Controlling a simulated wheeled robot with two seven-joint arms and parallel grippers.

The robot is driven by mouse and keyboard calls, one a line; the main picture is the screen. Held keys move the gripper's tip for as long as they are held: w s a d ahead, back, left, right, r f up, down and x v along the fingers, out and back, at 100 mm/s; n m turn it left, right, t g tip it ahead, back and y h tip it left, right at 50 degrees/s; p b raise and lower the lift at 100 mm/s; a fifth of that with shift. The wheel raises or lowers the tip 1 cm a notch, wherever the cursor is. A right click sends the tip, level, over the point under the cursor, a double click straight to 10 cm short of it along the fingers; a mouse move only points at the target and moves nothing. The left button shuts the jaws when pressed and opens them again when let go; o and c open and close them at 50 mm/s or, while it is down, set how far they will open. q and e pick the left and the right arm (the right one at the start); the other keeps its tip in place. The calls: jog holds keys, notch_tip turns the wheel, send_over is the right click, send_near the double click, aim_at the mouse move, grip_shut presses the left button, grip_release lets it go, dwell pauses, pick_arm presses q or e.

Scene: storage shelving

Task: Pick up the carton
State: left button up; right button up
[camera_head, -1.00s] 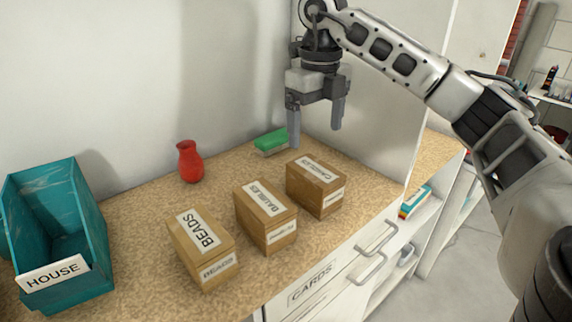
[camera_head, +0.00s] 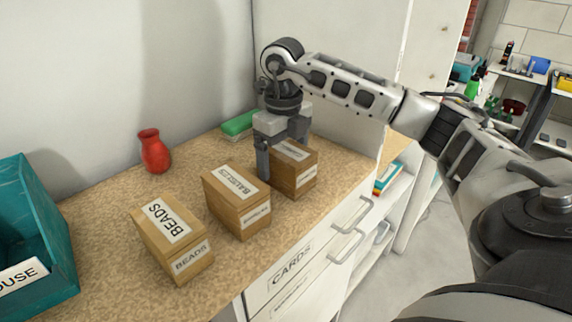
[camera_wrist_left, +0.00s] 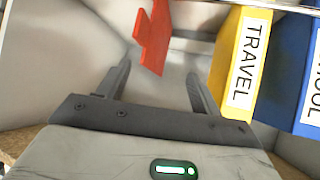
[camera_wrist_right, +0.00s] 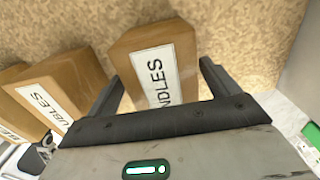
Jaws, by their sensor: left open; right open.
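Three brown cardboard cartons stand in a row on the speckled counter: BEADS (camera_head: 177,255), one whose label seems to read BAUBLES (camera_head: 250,217), and one labelled "...NDLES" (camera_head: 303,178). My right gripper (camera_head: 281,160) points down, open, at the "...NDLES" carton. One finger is at its left side; the other is mostly hidden. In the right wrist view this carton (camera_wrist_right: 186,50) lies between the open fingers (camera_wrist_right: 160,72). Contact is not clear. My left gripper (camera_wrist_left: 158,75) is open and empty in its wrist view, out of the head view.
A red vase (camera_head: 155,152), a green-and-white block (camera_head: 238,124) and a teal HOUSE bin (camera_head: 40,225) share the counter. A cabinet side (camera_head: 345,85) rises at right. Near my left gripper are a red object (camera_wrist_left: 152,38), a yellow TRAVEL binder (camera_wrist_left: 228,60) and a blue binder (camera_wrist_left: 285,70).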

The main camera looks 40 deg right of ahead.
aim_at(293, 165)
jog(key=f, duration=0.2)
jog(key=shift+s+d+f, duration=0.2)
jog(key=shift+s+f, duration=0.05)
jog(key=shift+f, duration=0.55)
jog(key=c, duration=1.1)
jog(key=shift+r, duration=0.1)
jog(key=shift+w+r, duration=0.1)
jog(key=shift+r, duration=0.3)
notch_tip(293, 165, up, 2)
jog(key=shift+r, duration=0.15)
jog(key=s+a+r, duration=0.1)
jog(key=r, duration=0.1)
jog(key=s+a+r, duration=0.1)
jog(key=s+r, duration=0.1)
jog(key=s+r+b, duration=0.1)
jog(key=r, duration=0.1)
jog(key=shift+s+a+r, duration=0.1)
jog(key=shift+s+a, duration=0.3)
jog(key=s+a+r, duration=0.3)
jog(key=s+a, duration=0.1)
jog(key=s, duration=0.3)
jog(key=shift+s+a+r+p, duration=0.15)
jog(key=shift+s+r+p, duration=0.05)
jog(key=shift+r+p, duration=0.15)
